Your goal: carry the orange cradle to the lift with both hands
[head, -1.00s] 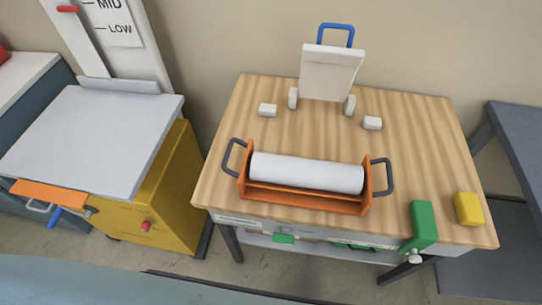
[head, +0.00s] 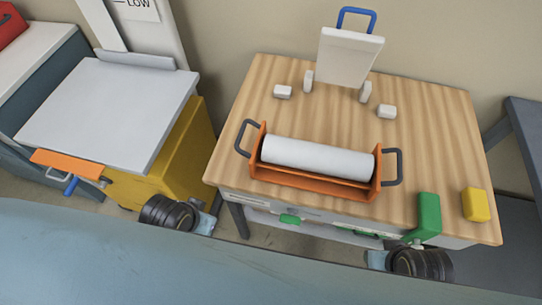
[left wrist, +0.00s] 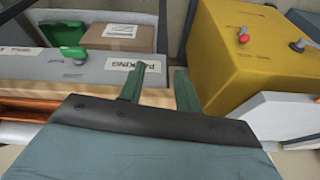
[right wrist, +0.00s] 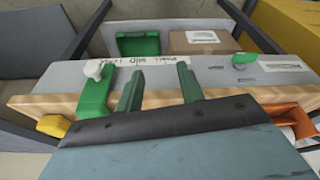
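The orange cradle (head: 312,188) stands on the wooden table with a white roll (head: 318,157) lying in it and a dark handle at each end. Its orange edge also shows in the right wrist view (right wrist: 292,112). The lift, a grey platform (head: 105,110) beside a yellow body (head: 180,150), stands left of the table. My left gripper (left wrist: 161,70) is open and empty, in front of the table's left side. My right gripper (right wrist: 160,68) is open and empty, in front of the table's right side. Both are apart from the cradle. In the head view their fingers are hidden.
The table (head: 430,150) also holds a white stand (head: 348,58) with a blue handle, small white blocks, a green block (head: 428,213) and a yellow block (head: 475,204). An orange tab (head: 66,163) sticks out at the lift's front. A box (right wrist: 200,41) lies under the table.

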